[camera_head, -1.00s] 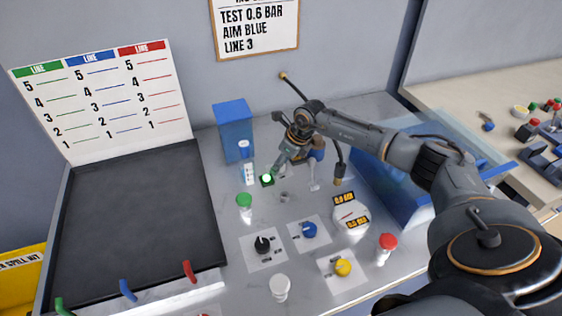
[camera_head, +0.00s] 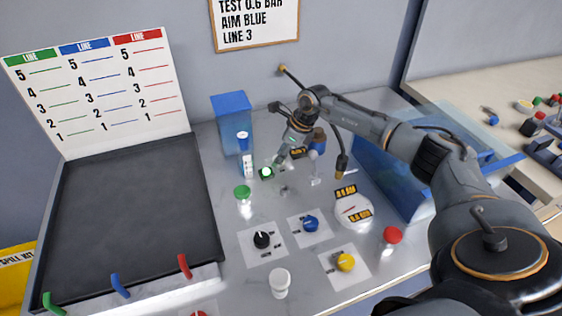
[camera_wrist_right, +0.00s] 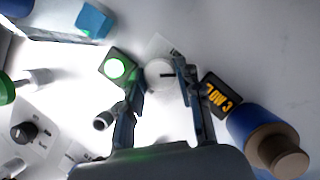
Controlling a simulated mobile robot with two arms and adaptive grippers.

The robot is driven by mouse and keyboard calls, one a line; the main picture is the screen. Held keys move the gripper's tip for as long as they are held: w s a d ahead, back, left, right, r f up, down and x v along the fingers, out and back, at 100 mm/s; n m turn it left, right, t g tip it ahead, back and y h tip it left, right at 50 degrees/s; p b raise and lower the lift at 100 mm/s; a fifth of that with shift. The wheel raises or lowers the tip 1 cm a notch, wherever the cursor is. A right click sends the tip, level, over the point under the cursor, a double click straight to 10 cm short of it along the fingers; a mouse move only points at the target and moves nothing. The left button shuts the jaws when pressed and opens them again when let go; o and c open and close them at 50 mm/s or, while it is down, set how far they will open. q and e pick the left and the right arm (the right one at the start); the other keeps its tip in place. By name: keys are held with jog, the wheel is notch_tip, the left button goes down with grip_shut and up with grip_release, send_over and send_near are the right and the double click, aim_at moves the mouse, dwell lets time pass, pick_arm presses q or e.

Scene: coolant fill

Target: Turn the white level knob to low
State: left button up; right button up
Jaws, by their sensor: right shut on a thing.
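The white knob (camera_wrist_right: 158,73) sits on a white label plate in the right wrist view, with a dark pointer line toward the right. My right gripper (camera_wrist_right: 159,82) has a finger on each side of the knob and is shut on it. In the head view my right gripper (camera_head: 282,158) reaches down at the back of the bench and hides the knob. Beside it a small dark display (camera_wrist_right: 219,95) shows orange text ending in "OW 3". My left gripper is not in view.
A lit green lamp (camera_head: 266,172) stands close left of the gripper. A blue box (camera_head: 232,113) stands behind. Black (camera_head: 261,240), blue (camera_head: 311,223) and yellow (camera_head: 346,262) knobs, a gauge (camera_head: 352,211) and several capped bottles are nearer. A blue bin (camera_head: 395,185) lies under my arm.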

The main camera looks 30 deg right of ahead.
jog(key=n+b, duration=0.2)
jog(key=n+g+y+b, duration=0.1)
jog(key=n+b, duration=0.1)
jog(key=shift+w+d+f+n+b, duration=0.1)
jog(key=shift+w+f+n+b, duration=0.1)
jog(key=shift+n+b, duration=0.15)
jog(key=shift+r+n+g+y+b, duration=0.1)
jog(key=shift+n+g+y+b, duration=0.2)
jog(key=shift+n+g+b, duration=0.55)
jog(key=shift+r+n+b, duration=0.1)
jog(key=shift+n+b, duration=0.8)
jog(key=shift+n, duration=0.5)
jog(key=shift+r+g, duration=0.1)
jog(key=shift+g, duration=0.15)
jog(key=o, duration=0.9)
